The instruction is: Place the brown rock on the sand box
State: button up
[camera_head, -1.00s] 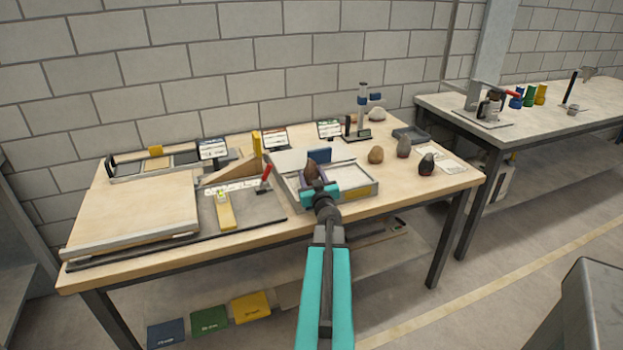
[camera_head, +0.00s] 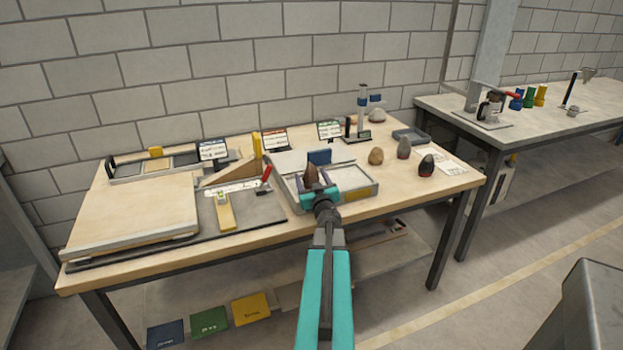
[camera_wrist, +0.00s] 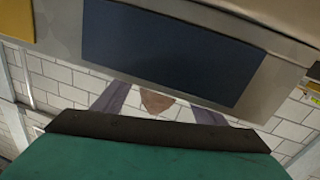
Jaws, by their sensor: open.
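The brown rock (camera_head: 311,177) stands pointed end up at the left part of the sand box (camera_head: 370,190), a shallow grey tray with pale sand. My gripper (camera_head: 316,184) reaches in over the front of the box with its jaws open, its purple fingers around the rock's lower part. In the wrist view the rock (camera_wrist: 157,102) shows between the two fingers, with a gap on each side. The rock's underside is hidden, so I cannot see exactly what it touches.
A blue block (camera_head: 319,157) stands at the back of the box. A tan rock (camera_head: 376,156), a grey rock (camera_head: 404,148) and a dark rock with a red band (camera_head: 427,165) stand to the right. A yellow-handled tool (camera_head: 225,212) lies to the left.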

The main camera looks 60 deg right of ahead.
aim_at(312, 179)
jog(key=shift+r, duration=0.2)
jog(key=shift+v, duration=3.15)
jog(key=shift+s+a+r+p, duration=0.1)
jog(key=shift+p, duration=0.3)
jog(key=p+v, duration=0.2)
jog(key=p, duration=0.1)
jog(key=shift+s+a, duration=0.2)
jog(key=shift+a+p, duration=0.1)
jog(key=shift+p, duration=0.55)
jog(key=p+v, duration=0.1)
jog(key=p, duration=0.3)
jog(key=shift+s+a, duration=0.15)
jog(key=shift+s, duration=0.05)
jog(key=shift+s+a+p, duration=0.1)
jog(key=shift+p, duration=0.25)
jog(key=shift+s+a+p, duration=0.2)
jog(key=shift+s+p, duration=0.05)
jog(key=shift+p, duration=0.45)
jog(key=shift+a, duration=0.1)
